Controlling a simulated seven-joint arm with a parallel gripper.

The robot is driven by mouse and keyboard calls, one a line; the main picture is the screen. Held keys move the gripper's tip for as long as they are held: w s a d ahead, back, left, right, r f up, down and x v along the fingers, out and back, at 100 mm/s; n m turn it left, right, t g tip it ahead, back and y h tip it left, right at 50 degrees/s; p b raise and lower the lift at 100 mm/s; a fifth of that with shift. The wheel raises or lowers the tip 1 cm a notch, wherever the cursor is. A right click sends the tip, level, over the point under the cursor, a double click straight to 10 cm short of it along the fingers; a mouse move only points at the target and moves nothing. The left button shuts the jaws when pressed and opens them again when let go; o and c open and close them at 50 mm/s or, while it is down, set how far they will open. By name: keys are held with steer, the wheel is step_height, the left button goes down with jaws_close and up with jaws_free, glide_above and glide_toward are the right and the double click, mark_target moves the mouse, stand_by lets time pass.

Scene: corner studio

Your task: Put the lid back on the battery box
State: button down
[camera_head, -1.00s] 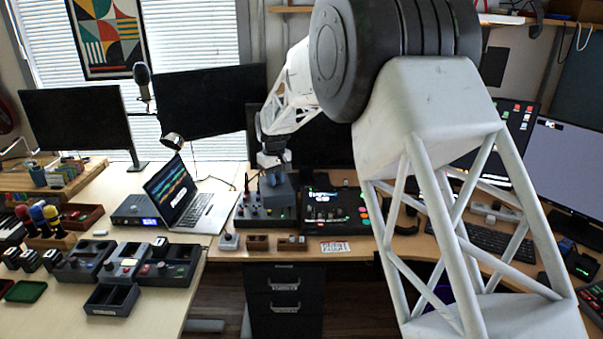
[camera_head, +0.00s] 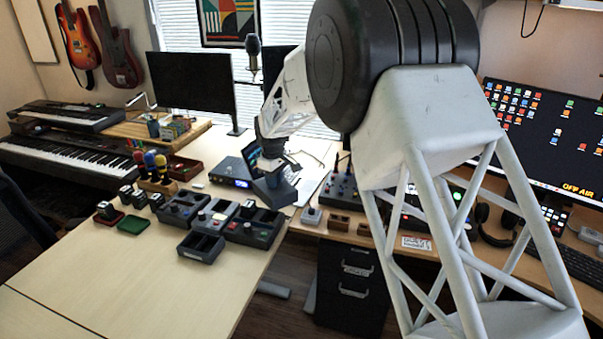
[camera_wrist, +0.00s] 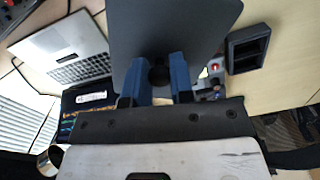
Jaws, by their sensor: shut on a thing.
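My gripper (camera_head: 270,163) is shut on a flat dark grey lid (camera_head: 274,190), held in the air over the laptop side of the left desk. In the wrist view the blue fingers of my gripper (camera_wrist: 158,78) close on a round black knob on the lid (camera_wrist: 170,28). An open dark box with two compartments, which looks like the battery box (camera_head: 200,248), stands near the front of the desk, left of and below the lid. It also shows in the wrist view (camera_wrist: 248,48), apart from the lid. Its compartments look dark; their contents are unclear.
Several dark control modules (camera_head: 255,229) stand in a row just behind the box. A green tray (camera_head: 133,225) and a rack of coloured-top tools (camera_head: 155,175) are to the left. The laptop (camera_wrist: 65,45) is mostly hidden in the head view. The front desk surface (camera_head: 120,285) is clear.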

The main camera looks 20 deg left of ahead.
steer(key=s+a+f+n, duration=0.2)
steer(key=s+a+n, duration=0.1)
steer(key=s+a, duration=0.5)
steer(key=s+a+f+n, duration=0.3)
steer(key=s+a, duration=0.6)
steer(key=a, duration=0.4)
steer(key=shift+a+f+n, duration=0.3)
steer(key=shift+a+n, duration=0.1)
steer(key=shift+n, duration=0.2)
steer(key=shift+f, duration=0.2)
steer(key=shift+f, duration=2.75)
steer(key=shift+f, duration=0.6)
steer(key=c, duration=1.3)
jaws_free()
steer(key=shift+o, duration=0.2)
steer(key=shift+r, duration=0.1)
step_height(320, 180, up, 11)
